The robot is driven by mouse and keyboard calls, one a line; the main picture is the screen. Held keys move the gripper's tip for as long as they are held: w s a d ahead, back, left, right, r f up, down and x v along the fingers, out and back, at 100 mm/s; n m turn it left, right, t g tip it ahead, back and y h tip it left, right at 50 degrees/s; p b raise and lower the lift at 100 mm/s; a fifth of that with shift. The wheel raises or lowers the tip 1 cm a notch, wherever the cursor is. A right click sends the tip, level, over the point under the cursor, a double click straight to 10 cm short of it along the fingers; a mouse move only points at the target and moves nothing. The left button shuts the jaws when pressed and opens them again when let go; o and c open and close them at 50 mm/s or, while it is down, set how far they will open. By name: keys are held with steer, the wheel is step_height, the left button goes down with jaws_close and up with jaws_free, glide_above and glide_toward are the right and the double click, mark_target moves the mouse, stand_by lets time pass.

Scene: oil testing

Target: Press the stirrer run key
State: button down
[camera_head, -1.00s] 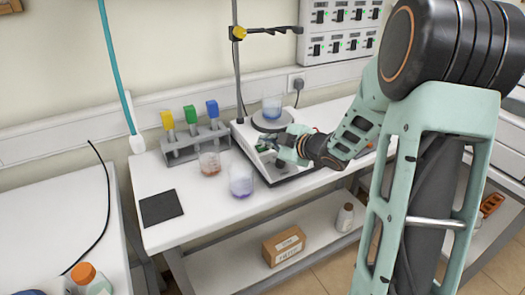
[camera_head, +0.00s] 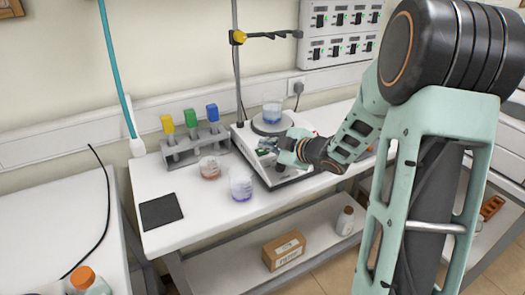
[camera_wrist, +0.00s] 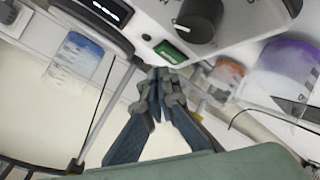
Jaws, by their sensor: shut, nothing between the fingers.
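The stirrer (camera_head: 286,177) is a white box with a round hotplate on top. A beaker of blue liquid (camera_head: 272,109) stands on the plate. In the wrist view its front panel shows a dark display (camera_wrist: 102,9), a dark round knob (camera_wrist: 199,17) and a green key (camera_wrist: 171,52), which I take to be the run key. My gripper (camera_head: 266,146) is over the stirrer's front panel. In the wrist view the fingertips (camera_wrist: 160,76) are together, empty, and just below the green key in the picture. I cannot tell whether they touch the panel.
A beaker with reddish liquid (camera_head: 209,168) and one with purple liquid (camera_head: 241,184) stand left of the stirrer. A rack (camera_head: 196,146) with yellow-, green- and blue-topped items is behind them. A stand rod (camera_head: 237,85) rises behind the stirrer. A dark mat (camera_head: 161,211) lies front left.

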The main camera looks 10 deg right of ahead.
steer(key=shift+f, duration=0.1)
steer(key=shift+w+a+f+b, duration=0.1)
steer(key=shift+w+f+b, duration=0.05)
steer(key=shift+f+b, duration=0.2)
steer(key=shift+w+f+b, duration=0.1)
steer(key=shift+f+b, duration=0.25)
steer(key=shift+f, duration=0.05)
stand_by(0.7)
stand_by(0.4)
steer(key=shift+s+r+p, duration=0.25)
steer(key=shift+r+p, duration=0.45)
steer(key=shift+r, duration=0.1)
steer(key=shift+r, duration=0.1)
steer(key=r+p, duration=0.1)
steer(key=s+r+p, duration=0.1)
steer(key=r, duration=0.1)
steer(key=r+p, duration=0.1)
steer(key=p, duration=0.1)
steer(key=shift+s+d+r, duration=0.25)
steer(key=shift+s+d, duration=0.1)
